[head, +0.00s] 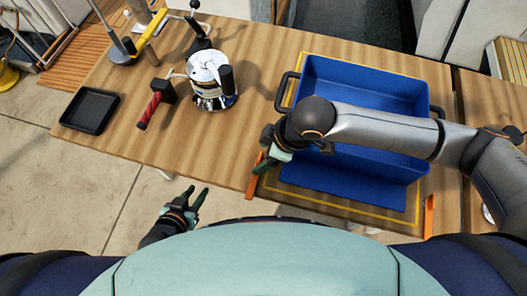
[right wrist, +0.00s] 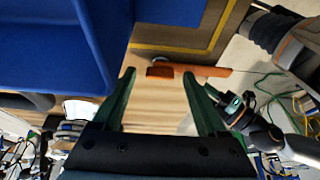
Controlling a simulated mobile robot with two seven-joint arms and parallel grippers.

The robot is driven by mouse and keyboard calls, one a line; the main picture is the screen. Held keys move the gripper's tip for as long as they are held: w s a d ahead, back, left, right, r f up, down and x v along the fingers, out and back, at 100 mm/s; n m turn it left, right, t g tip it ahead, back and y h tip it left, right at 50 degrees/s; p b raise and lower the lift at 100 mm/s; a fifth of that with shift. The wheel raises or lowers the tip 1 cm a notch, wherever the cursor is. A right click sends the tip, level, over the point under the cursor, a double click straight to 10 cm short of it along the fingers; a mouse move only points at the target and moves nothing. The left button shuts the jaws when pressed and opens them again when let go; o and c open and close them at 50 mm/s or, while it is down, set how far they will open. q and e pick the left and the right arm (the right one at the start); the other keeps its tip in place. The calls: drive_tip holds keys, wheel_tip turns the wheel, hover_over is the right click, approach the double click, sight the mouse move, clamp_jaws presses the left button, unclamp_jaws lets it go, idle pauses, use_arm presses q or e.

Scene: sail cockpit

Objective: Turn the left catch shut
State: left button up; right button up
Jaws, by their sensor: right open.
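The left catch (head: 252,187) is an orange lever at the table's front edge, by the left front corner of the yellow outline around the blue crate. In the head view its upper end is close to my right gripper (head: 263,153). In the right wrist view the catch (right wrist: 205,71) lies crosswise just beyond the fingertips of my right gripper (right wrist: 158,76). That gripper is open, with nothing seen held between its fingers. My left gripper (head: 197,190) is open and empty, off the table's front edge, left of the catch.
The blue crate (head: 345,68) stands on the table inside the yellow outline, and my right arm crosses over it. A second orange catch (head: 429,215) is at the right front. A black tray (head: 90,110), a red-handled hammer (head: 150,108) and a chrome winch (head: 207,80) are at left.

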clamp_jaws()
idle(0.6)
idle(0.8)
